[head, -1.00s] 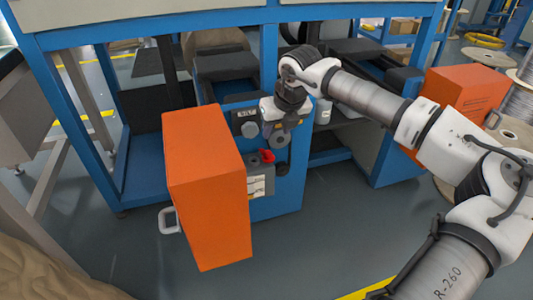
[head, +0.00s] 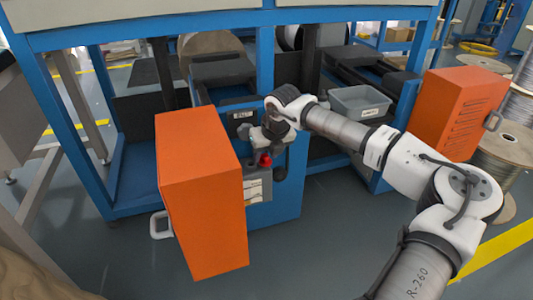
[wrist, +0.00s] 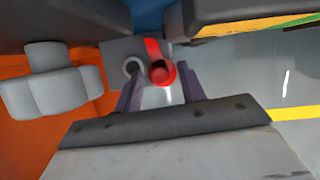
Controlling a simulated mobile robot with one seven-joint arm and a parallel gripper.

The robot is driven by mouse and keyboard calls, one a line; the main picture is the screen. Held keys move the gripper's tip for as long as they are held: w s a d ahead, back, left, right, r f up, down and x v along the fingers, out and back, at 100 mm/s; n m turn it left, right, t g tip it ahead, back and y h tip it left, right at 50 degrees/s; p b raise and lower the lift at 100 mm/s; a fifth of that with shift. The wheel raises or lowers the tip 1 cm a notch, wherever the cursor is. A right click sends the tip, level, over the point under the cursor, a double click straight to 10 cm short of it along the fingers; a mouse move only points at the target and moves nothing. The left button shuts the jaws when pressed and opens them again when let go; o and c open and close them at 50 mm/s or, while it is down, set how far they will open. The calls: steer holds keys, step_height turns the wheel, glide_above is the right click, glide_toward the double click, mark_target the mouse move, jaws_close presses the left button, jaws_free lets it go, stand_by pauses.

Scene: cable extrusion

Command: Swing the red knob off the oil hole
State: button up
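The red knob (head: 265,160) sits on top of a grey block (head: 257,187) on the blue machine frame. In the wrist view the red knob (wrist: 161,71) has a round end and a short red lever pointing up in the picture. A dark-ringed round hole (wrist: 132,66) shows just left of the knob, and the knob does not cover it in this view. My gripper (wrist: 159,78) is open, with one finger on each side of the knob. Whether a finger touches the knob cannot be told. In the head view my gripper is right at the knob and partly hides it.
An orange cabinet door (head: 205,190) with a grey handle stands close left of the block. A second orange box (head: 460,112) is at the right. A grey bin (head: 360,103) lies on the machine behind my arm. Blue posts surround the spot.

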jaws_close()
steer(key=shift+w+d+r+n+y+p, duration=0.3)
steer(key=shift+n+p, duration=0.5)
steer(key=shift+p, duration=0.4)
steer(key=shift+w+d+f+n+g+y+p, duration=0.15)
steer(key=shift+d+f+n+g+y+p, duration=0.15)
steer(key=shift+n+p, duration=0.3)
steer(key=shift+o, duration=0.4)
jaws_free()
steer(key=p+v, duration=0.4)
steer(key=v, duration=1)
steer(key=shift+a, duration=0.15)
